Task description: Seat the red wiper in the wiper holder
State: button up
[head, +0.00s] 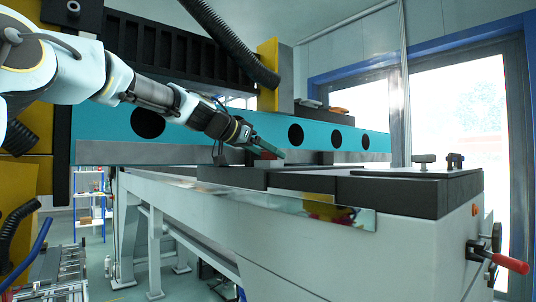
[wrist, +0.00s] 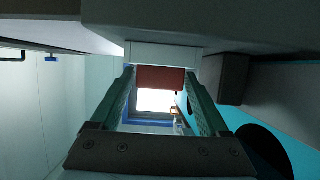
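The red wiper (wrist: 160,79) shows in the wrist view as a red block between the tips of my gripper's two green fingers (wrist: 160,85). Both fingertips seem to touch its sides. A pale block (wrist: 164,54), perhaps the wiper holder, lies right against the red block on the side away from my gripper's palm. I cannot tell whether the two are joined or only touching. In the head view my gripper (head: 272,148) reaches down at a slant to the fixture top. Only a sliver of red (head: 265,155) shows there, just above the pale block (head: 268,163).
A long teal beam (head: 350,138) with round holes runs behind my gripper. Dark slabs (head: 320,183) cover the fixture top. A dark block (wrist: 232,80) stands close to the right finger in the wrist view. Knobs (head: 425,160) stand at the right end.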

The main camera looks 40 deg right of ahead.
jog(key=shift+o, duration=1)
jog(key=shift+r, duration=0.1)
jog(key=b+v, duration=0.5)
jog(key=v, duration=0.7)
jog(key=shift+s, duration=0.15)
